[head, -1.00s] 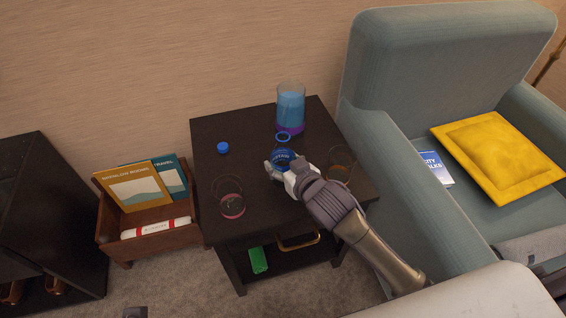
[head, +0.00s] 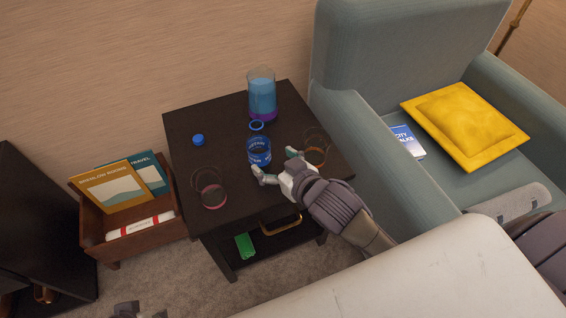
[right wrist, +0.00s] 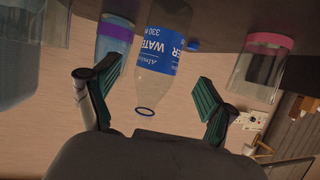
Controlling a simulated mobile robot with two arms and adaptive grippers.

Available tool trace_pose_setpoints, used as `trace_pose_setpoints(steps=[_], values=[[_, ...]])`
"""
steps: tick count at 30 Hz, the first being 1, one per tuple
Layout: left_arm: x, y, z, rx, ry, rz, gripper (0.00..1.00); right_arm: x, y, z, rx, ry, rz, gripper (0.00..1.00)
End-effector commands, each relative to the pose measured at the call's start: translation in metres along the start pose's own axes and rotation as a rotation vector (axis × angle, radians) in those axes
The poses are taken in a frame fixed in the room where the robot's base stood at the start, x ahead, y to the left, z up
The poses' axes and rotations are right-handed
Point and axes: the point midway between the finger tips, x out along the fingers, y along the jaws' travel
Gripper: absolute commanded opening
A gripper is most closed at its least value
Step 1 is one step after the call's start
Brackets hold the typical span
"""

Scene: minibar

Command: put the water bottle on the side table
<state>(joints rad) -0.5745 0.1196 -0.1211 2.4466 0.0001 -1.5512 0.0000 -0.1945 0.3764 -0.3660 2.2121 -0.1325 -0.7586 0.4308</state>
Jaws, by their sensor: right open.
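The water bottle (head: 258,152), clear with a blue label, stands upright on the dark side table (head: 225,107). Its mouth is uncapped. My right gripper (head: 275,162) is open just on the near right side of the bottle. In the right wrist view the bottle (right wrist: 163,52) appears upside down, between the directions of the two spread fingers (right wrist: 153,100), which show gaps to it. A grey part at the bottom edge of the head view looks like my left gripper (head: 135,311); its fingers are not clear.
On the table are a blue cap (head: 198,140), a blue-filled container with a purple band (head: 262,97), a pink-banded glass (head: 213,196) and an orange-banded glass (head: 316,155). An armchair (head: 375,165) stands right, a book crate (head: 130,233) left.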

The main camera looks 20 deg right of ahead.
Motion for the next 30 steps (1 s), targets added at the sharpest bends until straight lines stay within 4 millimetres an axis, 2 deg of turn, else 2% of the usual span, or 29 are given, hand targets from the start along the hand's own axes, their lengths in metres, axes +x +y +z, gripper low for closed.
trace_pose_setpoints(steps=[1,6,12,14,17,21,24,27,30], values=[[0.007,0.001,0.001,0.000,-0.014,0.002,0.40,-0.012,0.000,-0.001,0.000,-0.002,-0.001,0.84],[0.023,0.001,0.001,0.001,-0.018,0.003,0.40,-0.034,0.000,0.000,0.001,-0.001,-0.001,0.84],[0.030,0.001,0.002,0.001,-0.019,0.003,0.40,-0.042,0.000,0.001,0.000,-0.002,0.001,0.84],[0.030,0.001,0.002,0.001,-0.019,0.003,0.40,-0.043,0.003,0.008,0.004,-0.031,0.014,0.84],[0.030,0.001,0.002,0.001,-0.018,0.003,0.40,-0.051,0.013,0.048,0.012,-0.190,0.068,0.84],[0.030,0.001,0.002,0.001,-0.018,0.003,0.40,-0.087,0.019,0.132,0.020,-0.549,0.112,0.84],[0.030,0.001,0.002,0.001,-0.018,0.003,0.40,-0.118,0.015,0.174,0.025,-0.752,0.094,0.84],[0.030,0.001,0.001,0.001,-0.018,0.002,0.40,-0.138,0.011,0.195,0.027,-0.862,0.071,0.84],[0.030,0.001,0.001,0.001,-0.017,0.002,0.40,-0.143,0.009,0.200,0.025,-0.891,0.063,0.84]])
